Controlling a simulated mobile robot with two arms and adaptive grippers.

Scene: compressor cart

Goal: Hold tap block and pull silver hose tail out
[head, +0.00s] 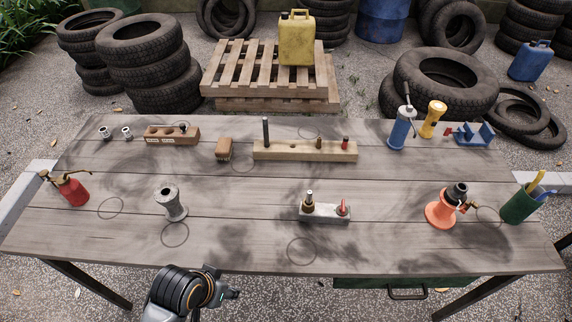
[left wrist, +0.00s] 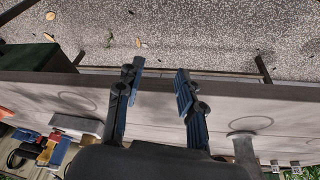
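The tap block (head: 325,214) is a small grey block at the front middle of the table. A brass fitting with an upright silver hose tail (head: 309,196) stands at its left end, and a red lever (head: 343,207) at its right end. The block also shows at the lower left of the left wrist view (left wrist: 76,125). My left gripper (left wrist: 157,82) is open and empty near the table's front edge, between the block and the grey spool, touching neither. In the head view only part of my left arm shows, at the bottom; its fingers are hidden. My right gripper is not in view.
A grey spool (head: 171,204) and red oil can (head: 72,188) stand left. An orange stand (head: 440,209) and green cup (head: 521,207) stand right. Behind the block lies a wooden rail with pegs (head: 280,151). The tabletop around the block is clear.

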